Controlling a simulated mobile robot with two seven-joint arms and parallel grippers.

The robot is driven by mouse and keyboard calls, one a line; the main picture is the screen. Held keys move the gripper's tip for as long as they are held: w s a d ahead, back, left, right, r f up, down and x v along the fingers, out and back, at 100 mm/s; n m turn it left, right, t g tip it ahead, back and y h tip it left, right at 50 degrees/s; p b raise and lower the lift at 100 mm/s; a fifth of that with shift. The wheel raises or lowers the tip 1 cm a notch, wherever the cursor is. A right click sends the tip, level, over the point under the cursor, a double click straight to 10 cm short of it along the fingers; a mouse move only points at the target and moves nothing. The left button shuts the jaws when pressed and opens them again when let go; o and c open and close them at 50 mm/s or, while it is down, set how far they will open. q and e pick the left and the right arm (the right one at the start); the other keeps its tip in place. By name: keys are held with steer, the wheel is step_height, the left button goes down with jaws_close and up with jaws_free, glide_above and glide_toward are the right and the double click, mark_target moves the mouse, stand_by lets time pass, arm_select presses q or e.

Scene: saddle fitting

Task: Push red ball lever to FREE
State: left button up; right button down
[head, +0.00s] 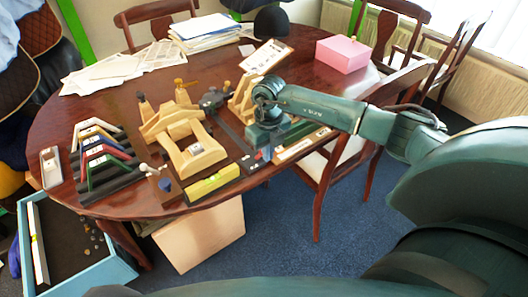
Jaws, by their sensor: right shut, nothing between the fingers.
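My right gripper (266,148) reaches in from the right and points down over the right part of the fixture on the table. It is shut with nothing held. A small red spot (258,155) shows right by its fingertips, beside a blue piece; it may be the ball of the lever, but it is too small to be sure. The lever's arm and any FREE marking are hidden or too small to read. I cannot tell whether the gripper touches the lever. My left gripper is not in view.
A wooden saddle fixture (196,152) stands left of the gripper, with a yellow-green level (212,183) before it. Colored templates (100,155) stand further left. A clipboard (266,56), papers (205,28) and a pink box (342,54) lie behind. Chairs (335,165) crowd the right edge.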

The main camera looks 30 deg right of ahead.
arm_select(q)
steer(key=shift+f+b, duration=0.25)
steer(key=shift+b, duration=0.15)
arm_select(e)
steer(key=shift+f, duration=0.55)
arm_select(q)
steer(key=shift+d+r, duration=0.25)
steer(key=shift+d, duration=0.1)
